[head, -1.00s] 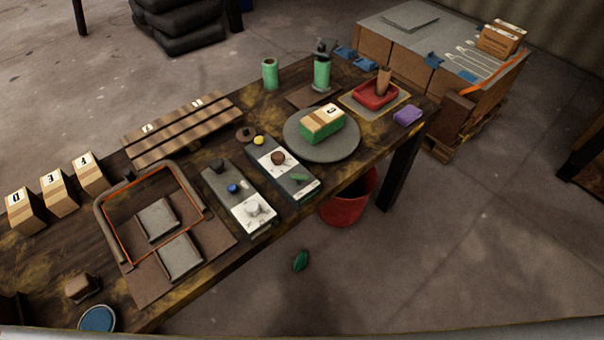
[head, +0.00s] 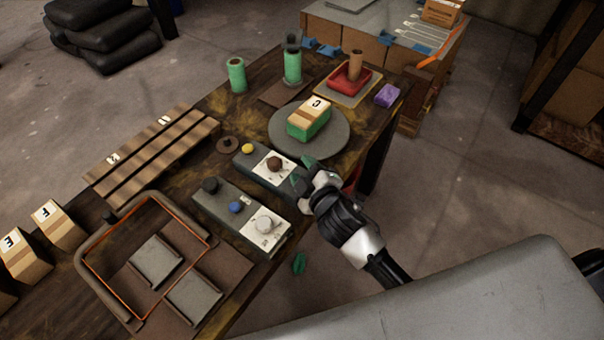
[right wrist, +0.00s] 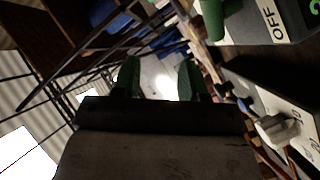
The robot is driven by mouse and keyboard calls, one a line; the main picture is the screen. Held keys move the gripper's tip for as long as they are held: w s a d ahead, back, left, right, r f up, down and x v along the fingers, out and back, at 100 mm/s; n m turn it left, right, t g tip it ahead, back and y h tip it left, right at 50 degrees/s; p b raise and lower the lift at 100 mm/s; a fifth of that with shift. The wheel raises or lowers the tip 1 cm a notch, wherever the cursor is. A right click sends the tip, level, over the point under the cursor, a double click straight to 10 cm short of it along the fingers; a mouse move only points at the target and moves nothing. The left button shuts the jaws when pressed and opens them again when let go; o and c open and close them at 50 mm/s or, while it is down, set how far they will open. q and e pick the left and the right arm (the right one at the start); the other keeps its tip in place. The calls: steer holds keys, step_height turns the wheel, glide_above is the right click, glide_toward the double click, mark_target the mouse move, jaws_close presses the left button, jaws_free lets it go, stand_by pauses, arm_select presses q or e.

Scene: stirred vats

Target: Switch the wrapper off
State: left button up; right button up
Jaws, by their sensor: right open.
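The wrapper's round grey turntable (head: 338,148) carries a box marked C (head: 310,117) with green wrap around its lower part. In front of it lies a dark control box (head: 262,180) with a yellow button (head: 248,148) and a brown knob (head: 274,164) on a white plate. My right gripper (head: 306,175) is open at this box's near right end and hides that end. In the right wrist view its green fingers (right wrist: 160,80) are apart and empty. My left gripper is not in view.
A second control box (head: 235,218) with a blue button and pale knob lies close by on the left. Green rolls (head: 237,75), a red tray (head: 354,80) and a purple block (head: 387,95) stand farther back. A sealer frame (head: 150,255) lies at front left.

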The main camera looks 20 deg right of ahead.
steer(key=w+a+r+n+t+y, duration=0.1)
steer(key=w+a+r+n+y, duration=0.2)
steer(key=a+r+n+y, duration=0.75)
steer(key=s+a+n+g+y, duration=0.2)
steer(key=a+n+g+y, duration=0.3)
steer(key=n+g, duration=1.05)
steer(key=w+d+f+n+g+h, duration=0.2)
steer(key=d+f+n+h, duration=0.1)
steer(key=d+n+h, duration=0.55)
steer(key=w+d+f+n+g+h, duration=0.15)
steer(key=d+f+n+h, duration=0.35)
steer(key=d+h, duration=0.5)
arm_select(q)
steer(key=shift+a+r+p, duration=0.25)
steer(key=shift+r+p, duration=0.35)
arm_select(e)
steer(key=shift+n+y, duration=0.4)
steer(key=shift+n, duration=0.15)
steer(key=x, duration=0.9)
steer(key=shift+d, duration=0.2)
jaws_close()
